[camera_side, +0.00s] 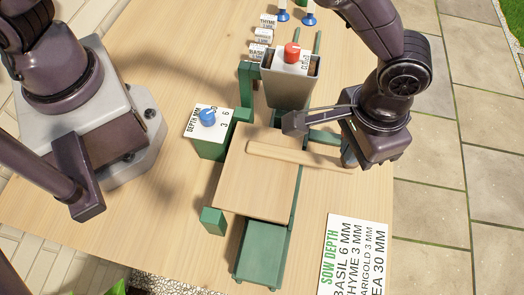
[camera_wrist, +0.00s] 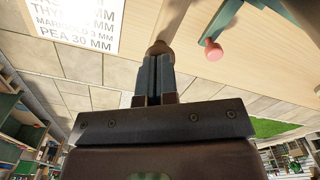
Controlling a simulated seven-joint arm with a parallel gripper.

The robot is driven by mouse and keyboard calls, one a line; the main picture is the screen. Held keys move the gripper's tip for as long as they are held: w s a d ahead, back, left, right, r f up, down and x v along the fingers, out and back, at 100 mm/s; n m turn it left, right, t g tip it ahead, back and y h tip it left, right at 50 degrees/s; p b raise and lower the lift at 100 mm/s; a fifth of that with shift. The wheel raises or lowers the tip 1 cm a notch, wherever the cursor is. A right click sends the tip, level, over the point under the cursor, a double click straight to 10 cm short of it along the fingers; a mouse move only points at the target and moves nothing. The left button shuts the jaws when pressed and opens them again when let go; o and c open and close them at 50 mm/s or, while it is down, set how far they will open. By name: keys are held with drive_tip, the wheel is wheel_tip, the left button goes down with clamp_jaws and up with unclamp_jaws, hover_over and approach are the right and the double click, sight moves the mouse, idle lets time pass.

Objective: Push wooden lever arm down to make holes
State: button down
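The pale wooden lever arm (camera_side: 295,154) lies across the square wooden plate (camera_side: 258,185) of the green device in the side view. Its right end reaches out past the plate, under my gripper. My gripper (camera_side: 348,158) points down at that right end; its tips are partly hidden by my wrist. In the wrist view the two fingers of my gripper (camera_wrist: 155,75) are side by side, shut, with nothing visible between them. A rounded brown wooden end (camera_wrist: 160,48) shows just beyond the fingertips. I cannot tell whether they touch it.
A green box with a blue dial (camera_side: 207,117) stands left of the plate. A hopper with a red knob (camera_side: 292,52) stands behind it. The sow depth card (camera_side: 352,258) lies at front right. Small labelled blocks (camera_side: 263,35) stand at the back. The table's right edge is close to my gripper.

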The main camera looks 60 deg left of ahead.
wheel_tip(320, 180, up, 14)
idle(1.1)
drive_tip(key=shift+f, duration=0.1)
drive_tip(key=s+a+r+n+t, duration=0.1)
drive_tip(key=s+a+r+t, duration=0.1)
drive_tip(key=a, duration=0.9)
drive_tip(key=s+a+r+n+t, duration=0.1)
drive_tip(key=s+a+r, duration=0.3)
drive_tip(key=a, duration=0.7)
drive_tip(key=s+a+r+n+t, duration=0.1)
drive_tip(key=s+a+r+t, duration=0.1)
drive_tip(key=s+a, duration=0.5)
drive_tip(key=a+r, duration=0.1)
drive_tip(key=a, duration=0.3)
drive_tip(key=shift+r+t, duration=0.2)
drive_tip(key=shift+t, duration=0.1)
